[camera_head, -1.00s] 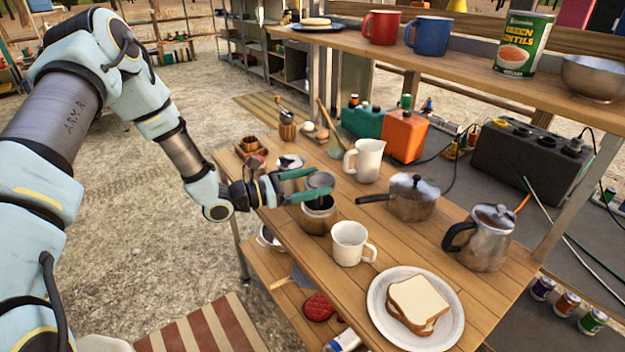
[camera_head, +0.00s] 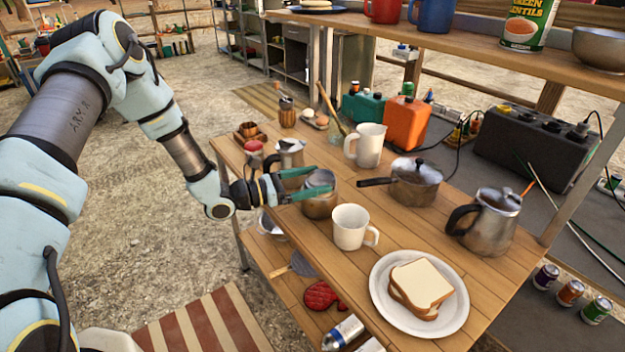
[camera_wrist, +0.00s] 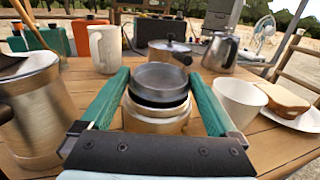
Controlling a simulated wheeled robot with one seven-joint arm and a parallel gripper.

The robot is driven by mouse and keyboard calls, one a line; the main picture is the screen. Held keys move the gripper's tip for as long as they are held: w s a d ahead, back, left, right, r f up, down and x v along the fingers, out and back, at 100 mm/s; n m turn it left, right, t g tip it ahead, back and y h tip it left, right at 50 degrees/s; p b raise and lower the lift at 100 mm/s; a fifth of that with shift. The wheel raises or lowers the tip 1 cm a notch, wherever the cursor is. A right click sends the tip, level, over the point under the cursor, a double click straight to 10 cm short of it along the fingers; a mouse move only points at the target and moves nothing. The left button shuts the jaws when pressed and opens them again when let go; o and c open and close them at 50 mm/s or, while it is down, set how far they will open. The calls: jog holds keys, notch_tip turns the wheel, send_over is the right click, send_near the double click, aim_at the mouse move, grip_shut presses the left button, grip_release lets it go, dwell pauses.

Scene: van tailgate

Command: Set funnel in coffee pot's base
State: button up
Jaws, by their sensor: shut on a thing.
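The funnel (camera_head: 319,179), a grey metal cup with a round rim, is between the green fingers of my gripper (camera_head: 303,184), which is shut on it. In the wrist view the funnel (camera_wrist: 161,78) sits upright between the fingertips (camera_wrist: 163,92). The coffee pot's base (camera_head: 319,207), a round metal vessel, stands on the wooden table directly below. It also shows in the wrist view (camera_wrist: 157,122). The funnel's lower part is at the base's mouth and overlaps it; I cannot tell whether it is fully seated.
A white mug (camera_head: 350,230) stands close to the right of the base. A metal pot with a dark handle (camera_head: 289,155) stands behind the gripper. A saucepan (camera_head: 415,185), white pitcher (camera_head: 368,147), kettle (camera_head: 490,222) and plate (camera_head: 385,300) with bread stand around.

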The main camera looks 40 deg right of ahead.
jog(key=shift+a+f, duration=0.1)
jog(key=shift+f, duration=0.25)
jog(key=o, duration=1.2)
jog(key=shift+o, duration=0.2)
jog(key=shift+w, duration=0.1)
jog(key=b+v, duration=0.3)
jog(key=v, duration=0.7)
jog(key=shift+a+b, duration=0.3)
jog(key=shift+a, duration=0.05)
jog(key=shift+r, duration=0.1)
